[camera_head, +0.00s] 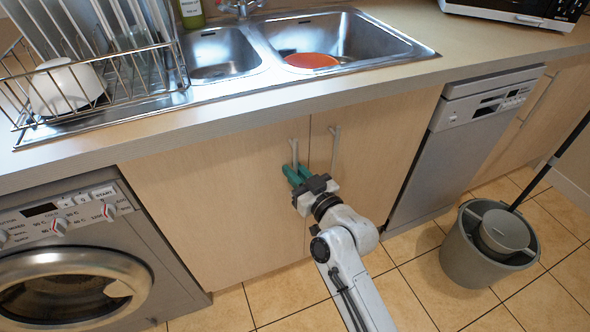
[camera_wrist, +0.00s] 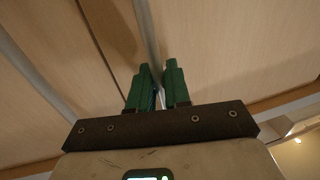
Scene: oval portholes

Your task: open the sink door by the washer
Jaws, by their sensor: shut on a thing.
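The sink door by the washer (camera_head: 205,205) is the pale wood left-hand door under the sink. It looks flush with the door on its right (camera_head: 370,150). Its upright bar handle (camera_head: 294,150) is near its right edge, close to the seam. My gripper (camera_head: 293,174) is at the lower part of this handle, its green fingers shut on it. In the wrist view the handle (camera_wrist: 151,45) runs up from between the green fingers (camera_wrist: 158,82). The fingers hide part of the bar. The washer (camera_head: 75,255) stands to the left of the door.
The right-hand sink door has its own handle (camera_head: 335,148), close to my gripper's right. A silver dishwasher (camera_head: 450,150) stands further right. A grey bucket (camera_head: 470,258) with a mop stands on the tiles at right. The counter edge (camera_head: 215,122) overhangs above. Tiled floor left of my arm is clear.

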